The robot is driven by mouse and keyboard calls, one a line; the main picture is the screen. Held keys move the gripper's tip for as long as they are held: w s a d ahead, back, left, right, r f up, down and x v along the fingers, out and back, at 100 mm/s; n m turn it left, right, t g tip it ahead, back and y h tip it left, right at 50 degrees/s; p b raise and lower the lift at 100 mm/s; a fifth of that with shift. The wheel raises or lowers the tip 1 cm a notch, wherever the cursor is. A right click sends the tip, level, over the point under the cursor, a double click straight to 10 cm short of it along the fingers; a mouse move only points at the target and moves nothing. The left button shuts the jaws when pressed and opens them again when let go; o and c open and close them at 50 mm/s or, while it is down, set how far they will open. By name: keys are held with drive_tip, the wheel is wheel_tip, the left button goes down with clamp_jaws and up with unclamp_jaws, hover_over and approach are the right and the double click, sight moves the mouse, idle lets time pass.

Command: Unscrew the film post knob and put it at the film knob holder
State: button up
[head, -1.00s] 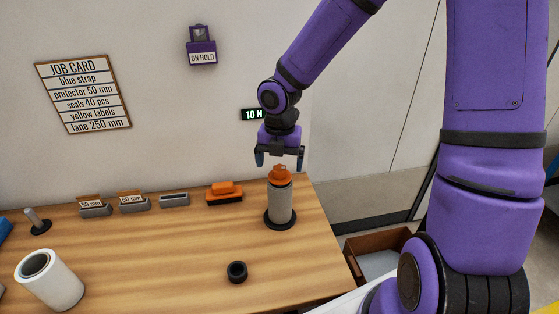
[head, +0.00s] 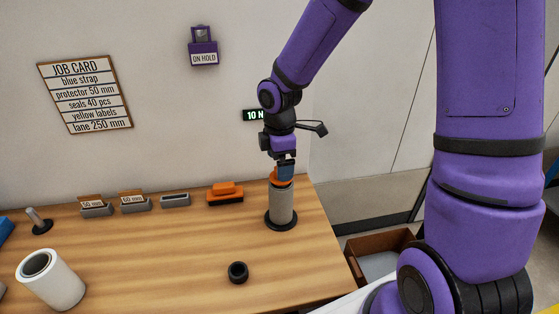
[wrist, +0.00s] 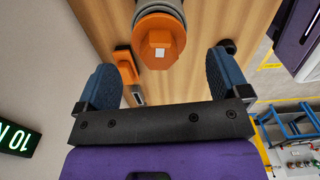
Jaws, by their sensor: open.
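The orange film post knob (head: 281,182) sits on top of the grey film post (head: 282,206), which stands upright on a dark round base at the table's right. My gripper (head: 285,169) is right above the post, pointing down, and its fingers partly hide the knob. In the wrist view the knob (wrist: 160,42) shows between the two blue fingers of my gripper (wrist: 163,70). The fingers are open, with a gap on both sides of the knob. I cannot tell for sure which object is the film knob holder.
A black ring (head: 237,272) lies near the table's front. An orange tool (head: 225,193), an empty grey holder (head: 174,200) and two labelled holders line the back. A white roll (head: 50,280) and a small post (head: 38,221) stand at left. A brown box (head: 382,253) is beyond the right edge.

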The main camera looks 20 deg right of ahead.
drive_tip(key=m, duration=0.6)
drive_tip(key=shift+w+m, duration=0.15)
drive_tip(key=shift+m, duration=0.25)
drive_tip(key=m, duration=0.6)
drive_tip(key=shift+w+d, duration=0.1)
drive_tip(key=shift+d, duration=0.05)
drive_tip(key=shift+f, duration=1.75)
drive_tip(key=c, duration=1.5)
drive_tip(key=n, duration=0.4)
drive_tip(key=shift+n, duration=0.3)
drive_tip(key=n, duration=0.3)
